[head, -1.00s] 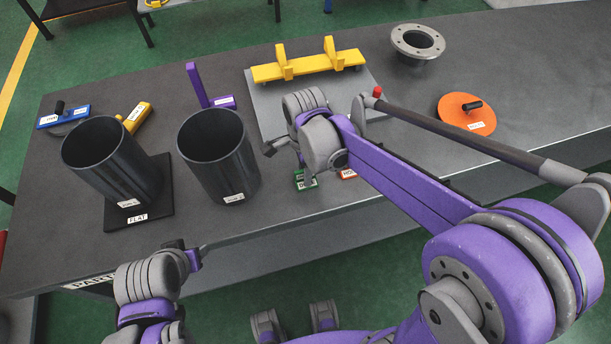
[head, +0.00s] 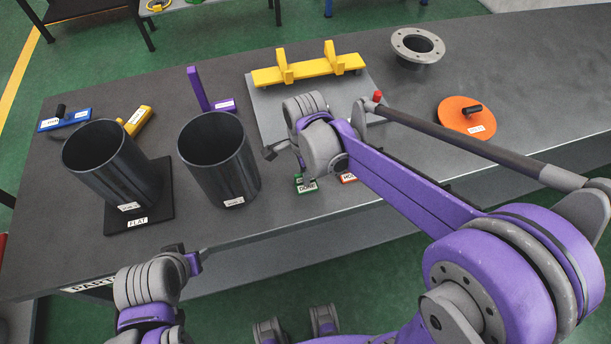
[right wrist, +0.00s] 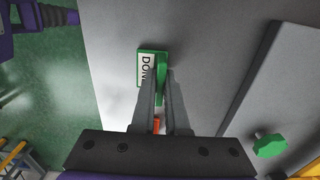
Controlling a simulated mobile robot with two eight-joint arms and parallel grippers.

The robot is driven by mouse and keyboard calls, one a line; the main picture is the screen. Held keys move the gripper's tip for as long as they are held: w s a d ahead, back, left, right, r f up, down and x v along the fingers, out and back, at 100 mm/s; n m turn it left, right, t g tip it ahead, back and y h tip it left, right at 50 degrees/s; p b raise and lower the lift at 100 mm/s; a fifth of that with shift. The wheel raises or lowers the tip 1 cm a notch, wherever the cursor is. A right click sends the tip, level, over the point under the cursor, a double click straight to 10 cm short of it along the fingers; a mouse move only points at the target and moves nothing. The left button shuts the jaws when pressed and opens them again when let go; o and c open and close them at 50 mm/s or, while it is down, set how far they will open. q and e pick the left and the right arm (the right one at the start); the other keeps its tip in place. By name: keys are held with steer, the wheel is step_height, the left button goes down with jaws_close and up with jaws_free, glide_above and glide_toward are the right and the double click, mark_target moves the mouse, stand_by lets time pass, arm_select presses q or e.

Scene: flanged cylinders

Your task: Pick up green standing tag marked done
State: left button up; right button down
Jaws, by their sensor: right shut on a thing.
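The green standing tag (head: 308,187) has a white label reading DONE and is near the front edge of the grey table. In the right wrist view the tag (right wrist: 147,68) has its upright green part between my fingertips. My right gripper (right wrist: 163,78) is shut on that upright part. In the head view the right gripper (head: 303,174) partly hides the tag, and I cannot tell whether the tag's base touches the table. My left gripper (head: 192,260) is low at the left, in front of the table edge; its jaws are not clear.
A red tag (head: 348,178) stands just right of the green one. Two dark cylinders (head: 218,165) stand to the left. A grey plate (head: 262,108) with a yellow bracket (head: 305,69) lies behind. An orange disc (head: 465,112) and a flanged ring (head: 418,46) are at the right.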

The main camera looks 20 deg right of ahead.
step_height(320, 180, up, 10)
steer(key=shift+p, duration=0.35)
steer(key=shift+s+f, duration=0.1)
